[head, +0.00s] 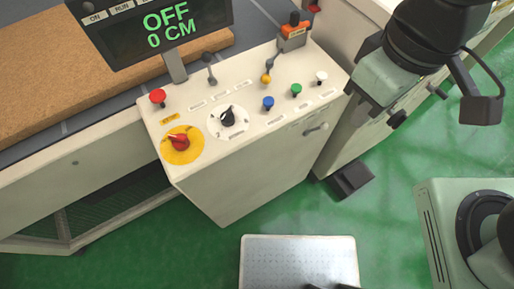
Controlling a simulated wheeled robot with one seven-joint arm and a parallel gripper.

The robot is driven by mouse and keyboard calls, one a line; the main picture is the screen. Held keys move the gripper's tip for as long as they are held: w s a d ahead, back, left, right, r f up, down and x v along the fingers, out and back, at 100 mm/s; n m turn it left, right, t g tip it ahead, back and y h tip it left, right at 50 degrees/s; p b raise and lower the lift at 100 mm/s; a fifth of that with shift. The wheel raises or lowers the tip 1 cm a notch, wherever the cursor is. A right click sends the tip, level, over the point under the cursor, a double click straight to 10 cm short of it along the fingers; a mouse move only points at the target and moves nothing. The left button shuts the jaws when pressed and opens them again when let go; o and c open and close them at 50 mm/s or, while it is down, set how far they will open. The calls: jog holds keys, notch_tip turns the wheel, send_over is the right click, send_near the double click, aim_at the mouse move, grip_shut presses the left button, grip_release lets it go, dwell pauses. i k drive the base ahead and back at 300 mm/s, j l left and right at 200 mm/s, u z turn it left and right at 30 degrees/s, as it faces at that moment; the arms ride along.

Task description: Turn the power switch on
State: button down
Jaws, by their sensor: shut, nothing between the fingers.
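A cream control cabinet (248,180) stands in the middle of the head view. A red rotary switch (181,142) on a round yellow plate sits at its front left corner, with a small yellow label above it. It looks like the power switch, but its lettering is too small to read. The display (160,22) reads OFF and 0 CM in green. My gripper (373,104) is off the cabinet's right side, well apart from the red switch. It is shut and empty, and its fingertips show only partly.
The panel also bears a black dial (227,117), a red button (158,97), several coloured knobs, a black-knobbed lever (208,60) and an orange device (294,32). A metal plate (298,258) lies on the green floor.

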aim_at(181, 142)
jog(key=k+u, duration=0.1)
jog(key=u, duration=0.3)
jog(key=j+u, duration=0.1)
jog(key=u, duration=0.3)
jog(key=k+j+u, duration=0.15)
jog(key=u, duration=0.25)
jog(key=j+u, duration=0.1)
jog(key=u, duration=0.3)
jog(key=k+j, duration=0.05)
